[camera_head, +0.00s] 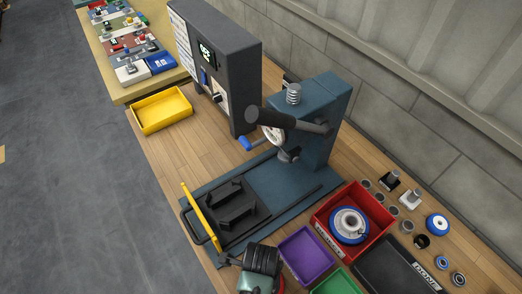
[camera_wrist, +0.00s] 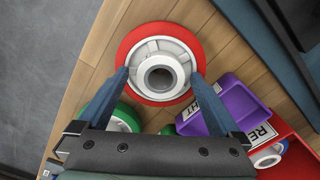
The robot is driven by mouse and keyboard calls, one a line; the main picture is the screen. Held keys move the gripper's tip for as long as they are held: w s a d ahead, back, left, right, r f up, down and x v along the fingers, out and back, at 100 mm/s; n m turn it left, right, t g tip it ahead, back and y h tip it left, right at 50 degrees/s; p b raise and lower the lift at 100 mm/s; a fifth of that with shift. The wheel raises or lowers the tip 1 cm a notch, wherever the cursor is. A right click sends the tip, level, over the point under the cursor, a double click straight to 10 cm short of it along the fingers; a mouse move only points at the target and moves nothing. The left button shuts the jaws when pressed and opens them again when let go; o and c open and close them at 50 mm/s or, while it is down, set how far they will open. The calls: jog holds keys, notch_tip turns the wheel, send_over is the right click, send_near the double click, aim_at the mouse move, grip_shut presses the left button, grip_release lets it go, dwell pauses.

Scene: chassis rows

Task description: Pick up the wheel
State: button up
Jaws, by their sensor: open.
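A wheel with a red tread and white hub (camera_wrist: 160,75) lies flat on the wooden bench in the wrist view, its hub bore facing up. My gripper (camera_wrist: 161,76) is open, with one blue finger on each side of the hub, over the red tread. I cannot tell how far above the wheel the fingertips are. In the head view my gripper's dark body shows at the bottom edge and hides nearly all of this wheel. A green-rimmed wheel (camera_wrist: 122,120) is partly hidden behind the left finger. A blue-rimmed wheel (camera_head: 349,224) lies in the red bin (camera_head: 318,222).
A purple bin (camera_head: 306,256) stands beside the red bin, with a green bin (camera_head: 337,282) below. A dark tray marked DONE (camera_head: 395,268) and several small parts stand at the right. A blue press (camera_head: 318,120) with a black fixture stands behind. A yellow bin (camera_head: 162,110) is farther left.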

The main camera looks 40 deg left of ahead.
jog(key=c, duration=1.6)
jog(key=shift+r, duration=0.1)
jog(key=shift+w, duration=0.1)
